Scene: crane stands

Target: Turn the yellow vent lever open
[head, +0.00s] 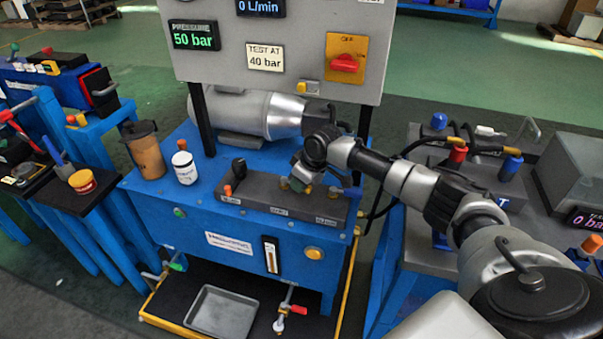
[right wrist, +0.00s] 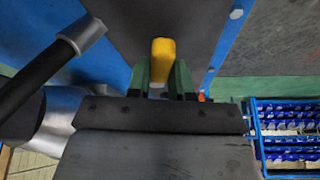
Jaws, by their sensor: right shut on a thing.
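The yellow vent lever (right wrist: 162,58) stands between the two green fingers of my right gripper (right wrist: 161,80) in the right wrist view. The fingers are shut on it. In the head view my right gripper (head: 296,186) reaches down onto the dark manifold block (head: 258,203) on top of the blue power unit. There the gripper hides most of the lever, so I cannot tell its angle. My left gripper is not in view.
The grey gauge panel (head: 280,45) with a red switch (head: 345,63) rises behind the block. A brown tumbler (head: 146,150) and a white jar (head: 184,168) stand left on the blue top. A metal tray (head: 221,310) lies below. Black hoses (head: 378,215) hang at right.

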